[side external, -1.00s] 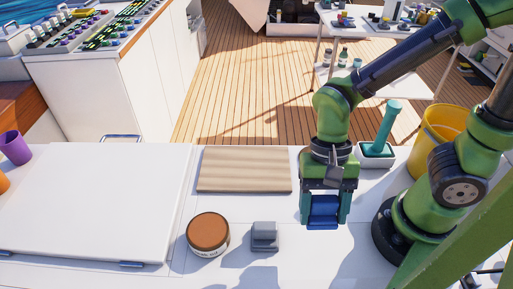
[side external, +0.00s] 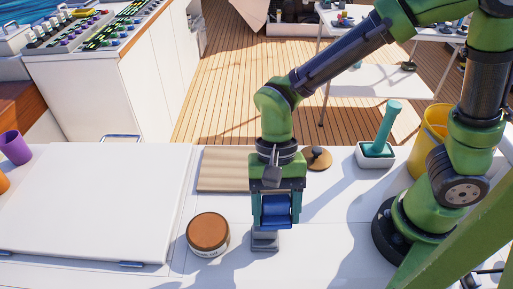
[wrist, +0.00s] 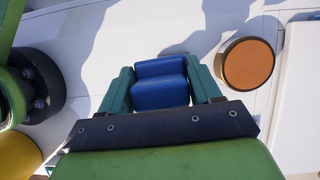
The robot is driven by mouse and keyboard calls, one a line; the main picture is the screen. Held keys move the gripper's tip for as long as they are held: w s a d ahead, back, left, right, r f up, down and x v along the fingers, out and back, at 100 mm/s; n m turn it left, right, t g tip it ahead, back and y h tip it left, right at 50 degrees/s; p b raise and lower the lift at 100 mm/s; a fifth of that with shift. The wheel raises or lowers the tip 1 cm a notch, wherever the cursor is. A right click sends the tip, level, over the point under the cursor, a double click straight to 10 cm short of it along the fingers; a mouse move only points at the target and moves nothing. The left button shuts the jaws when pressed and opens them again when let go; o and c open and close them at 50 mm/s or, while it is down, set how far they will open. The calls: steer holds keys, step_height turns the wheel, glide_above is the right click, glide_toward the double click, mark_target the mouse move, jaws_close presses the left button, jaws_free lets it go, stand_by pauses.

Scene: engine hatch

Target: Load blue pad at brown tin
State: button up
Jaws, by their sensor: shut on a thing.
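The blue pad (side external: 276,211) is held between the fingers of my gripper (side external: 276,208). In the wrist view the blue pad (wrist: 160,84) shows between the two teal fingers. The brown tin (side external: 208,233) is a round, squat tin with a brown top and a pale side, standing on the white hatch surface just left of my gripper. The tin also shows at the right in the wrist view (wrist: 248,63). The pad is apart from the tin. A small grey block (side external: 265,241) stands right of the tin, under the held pad and partly hidden; I cannot tell whether they touch.
A striped wooden board (side external: 222,168) lies behind the tin. A tan round lid-like thing with a dark knob (side external: 318,158), a white dish with a teal handle (side external: 377,152) and a yellow bucket (side external: 430,135) stand to the right. A white hatch panel (side external: 90,200) fills the left.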

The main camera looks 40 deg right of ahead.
glide_above(206, 239)
steer(key=s+d, duration=0.2)
steer(key=d, duration=0.2)
steer(key=shift+w+a, duration=0.1)
steer(key=shift+a, duration=0.05)
steer(key=w+a+r, duration=0.2)
steer(key=w+a, duration=0.1)
steer(key=shift+m, duration=0.3)
steer(key=shift+d+f, duration=0.15)
steer(key=shift+f, duration=2.95)
steer(key=shift+f, duration=0.6)
steer(key=shift+r, duration=0.1)
step_height(206, 239, up, 7)
